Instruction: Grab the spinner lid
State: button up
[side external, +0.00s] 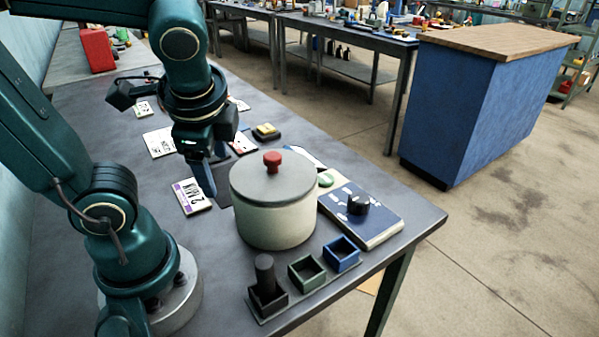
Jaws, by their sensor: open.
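The spinner lid (272,182) is a round grey disc with a red knob (273,161) on top. It sits on a cream, pot-shaped spinner body (275,222) on the table. My gripper (211,176) points down to the left of the lid, with a gap between them. It is open and empty, and its fingers are clear of the knob. The far finger is partly hidden by the nearer one and by the wrist. The inside of the spinner is hidden under the lid.
A rack with black, green and blue square cups (307,272) stands in front of the spinner; the black cup holds a dark cylinder (265,272). A blue panel (365,220) with a black knob lies to the right. Labelled cards (192,196) lie left and behind.

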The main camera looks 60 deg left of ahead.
aim_at(275, 160)
jog(key=w+m+y, duration=0.1)
jog(key=m, duration=0.1)
jog(key=w+a+m+y, duration=0.1)
jog(key=w+m+y, duration=0.1)
jog(key=m, duration=0.1)
jog(key=w+a+r+m+g+y, duration=0.1)
jog(key=w+m+y, duration=0.1)
jog(key=w+m, duration=0.1)
jog(key=w+d+m+t+y, duration=0.1)
jog(key=w+m+y, duration=0.1)
jog(key=shift+d+f+m, duration=0.25)
jog(key=shift+d+m, duration=0.05)
jog(key=d+f+m, duration=0.1)
jog(key=w+d+f+m+t+y, duration=0.1)
jog(key=shift+w+d+t, duration=0.15)
jog(key=shift+d+t, duration=0.15)
jog(key=shift+d, duration=0.05)
jog(key=shift+d+f+m+y, duration=0.2)
jog(key=shift+m+y, duration=0.1)
jog(key=shift+m, duration=0.1)
jog(key=shift+x, duration=2.5)
grip_shut()
